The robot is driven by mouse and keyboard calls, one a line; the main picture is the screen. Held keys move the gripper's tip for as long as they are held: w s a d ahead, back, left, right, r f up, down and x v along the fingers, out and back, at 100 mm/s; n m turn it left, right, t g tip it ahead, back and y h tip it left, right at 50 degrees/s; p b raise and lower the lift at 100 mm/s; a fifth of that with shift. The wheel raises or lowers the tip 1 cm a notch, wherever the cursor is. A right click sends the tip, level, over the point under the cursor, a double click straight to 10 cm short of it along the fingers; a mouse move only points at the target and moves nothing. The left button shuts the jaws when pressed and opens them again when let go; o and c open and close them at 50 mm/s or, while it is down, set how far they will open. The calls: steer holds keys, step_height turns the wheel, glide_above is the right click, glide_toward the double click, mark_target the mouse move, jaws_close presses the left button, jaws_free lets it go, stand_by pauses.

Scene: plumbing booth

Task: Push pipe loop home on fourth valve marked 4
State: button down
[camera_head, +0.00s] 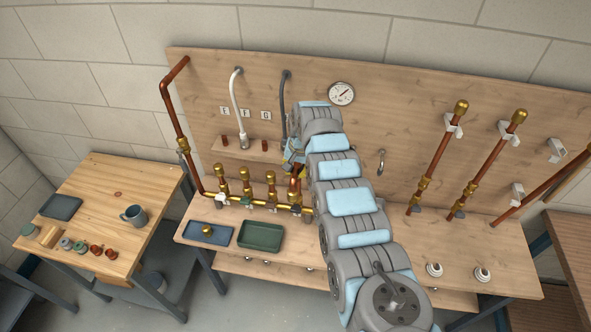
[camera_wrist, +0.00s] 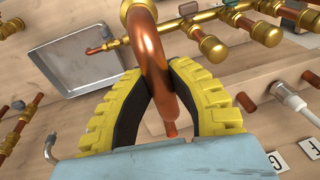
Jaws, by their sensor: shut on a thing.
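The pipe loop (camera_wrist: 152,45) is a bent copper tube. In the wrist view it passes between the yellow, black-lined fingers of my gripper (camera_wrist: 158,76), which are shut on it. Its upper end meets a brass fitting (camera_wrist: 136,8) at the picture's top edge; how deep it sits cannot be told. In the head view my gripper (camera_head: 293,160) is at the rightmost of the upright valves on the brass manifold (camera_head: 262,205), partly hidden by my arm. The copper of the loop (camera_head: 295,184) shows just above that valve. A mark 4 is not legible.
Other valves (camera_head: 246,183) stand left on the manifold. A blue tray (camera_head: 196,228) and green tray (camera_head: 260,236) lie in front. A white hose (camera_head: 236,100), grey hose (camera_head: 286,95) and letter tags (camera_head: 245,112) are on the board behind. A side table (camera_head: 105,190) stands left.

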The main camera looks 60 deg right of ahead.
steer(key=shift+f, duration=0.45)
stand_by(0.6)
steer(key=shift+f+b, duration=1.5)
steer(key=shift+f, duration=0.85)
stand_by(0.9)
steer(key=c, duration=0.9)
jaws_free()
steer(key=shift+c, duration=0.2)
steer(key=shift+r, duration=0.15)
step_height(320, 180, up, 12)
steer(key=s, duration=0.1)
steer(key=shift+s+a+f, duration=0.2)
steer(key=shift+s+a, duration=0.1)
steer(key=shift+s, duration=0.1)
